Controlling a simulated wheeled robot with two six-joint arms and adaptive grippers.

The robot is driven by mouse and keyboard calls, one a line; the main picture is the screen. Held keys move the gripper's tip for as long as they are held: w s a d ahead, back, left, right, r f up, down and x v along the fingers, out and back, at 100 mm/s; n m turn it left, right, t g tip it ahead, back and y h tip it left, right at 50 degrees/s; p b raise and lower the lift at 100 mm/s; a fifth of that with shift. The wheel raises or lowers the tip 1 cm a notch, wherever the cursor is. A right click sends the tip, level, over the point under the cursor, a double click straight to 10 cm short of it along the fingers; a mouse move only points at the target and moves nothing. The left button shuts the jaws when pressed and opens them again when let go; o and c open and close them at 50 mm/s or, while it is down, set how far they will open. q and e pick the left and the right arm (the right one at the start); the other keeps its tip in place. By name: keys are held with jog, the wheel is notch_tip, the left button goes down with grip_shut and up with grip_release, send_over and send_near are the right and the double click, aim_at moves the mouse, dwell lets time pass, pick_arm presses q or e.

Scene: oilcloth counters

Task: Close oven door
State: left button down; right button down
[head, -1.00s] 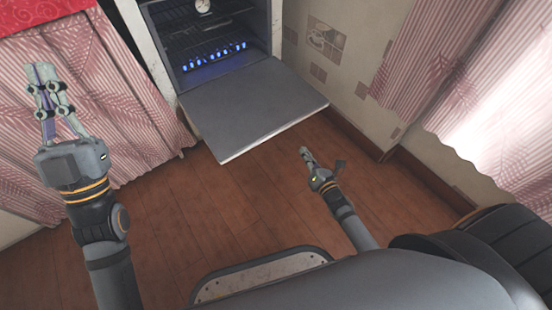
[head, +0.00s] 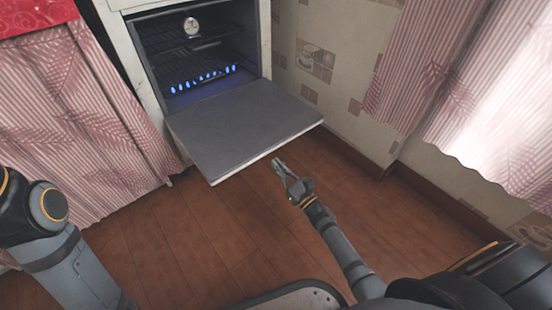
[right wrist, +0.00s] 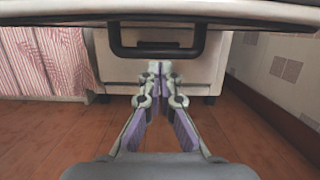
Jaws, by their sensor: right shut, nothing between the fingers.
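The oven (head: 254,45) stands at the top centre of the head view. Its grey door (head: 245,122) is folded down, about level, with the cavity exposed. In the right wrist view the door's front edge (right wrist: 215,12) crosses the top, and a black bar handle (right wrist: 157,51) hangs below it. My right gripper (head: 278,164) is shut and empty, just in front of the door's front edge; it also shows in the right wrist view (right wrist: 158,68), pointing at the handle from below. I cannot tell whether it touches. My left arm shows at the left; its gripper is out of view.
Inside the oven are racks, a round dial (head: 191,26) and a row of blue flames (head: 203,78). A striped curtain (head: 75,110) hangs left of the oven. A tiled wall (head: 335,70) runs along the right. The wooden floor (head: 200,235) before the door is clear.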

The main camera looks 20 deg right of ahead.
jog(key=shift+w+a+r, duration=0.1)
jog(key=shift+w+r, duration=0.1)
jog(key=shift+r, duration=0.5)
jog(key=shift+w+a+r, duration=0.1)
jog(key=shift+w+r, duration=0.15)
jog(key=shift+r, duration=0.5)
jog(key=shift+w+r, duration=0.2)
jog(key=shift+r, duration=0.5)
jog(key=shift+r, duration=0.1)
